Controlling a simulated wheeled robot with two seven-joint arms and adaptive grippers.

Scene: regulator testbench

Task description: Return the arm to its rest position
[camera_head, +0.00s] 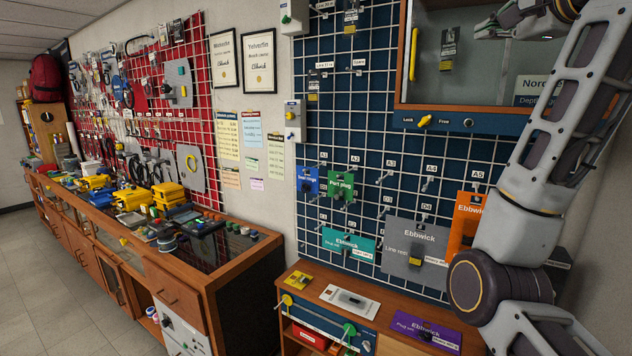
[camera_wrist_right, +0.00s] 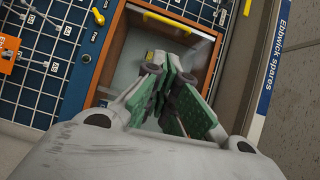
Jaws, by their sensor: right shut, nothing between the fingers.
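My right arm (camera_head: 541,150) rises along the right side of the head view, bent at a dark elbow joint at the bottom right. My right gripper (camera_head: 492,27) is at the top, in front of the glazed cabinet (camera_head: 402,60) with the wooden frame. In the right wrist view my right gripper (camera_wrist_right: 172,75) shows its green-padded fingers shut with nothing between them. It points toward the cabinet (camera_wrist_right: 108,55), and its fingers hide part of the cabinet's inside. My left gripper is not in view.
A blue pegboard (camera_head: 310,230) carries hanging packs, among them an orange pack (camera_head: 466,215) close to my arm. A low wooden bench (camera_head: 290,272) stands below, with a purple pack (camera_head: 426,330) on it. A cluttered long workbench (camera_head: 262,240) runs left. Floor (camera_head: 30,255) is clear at far left.

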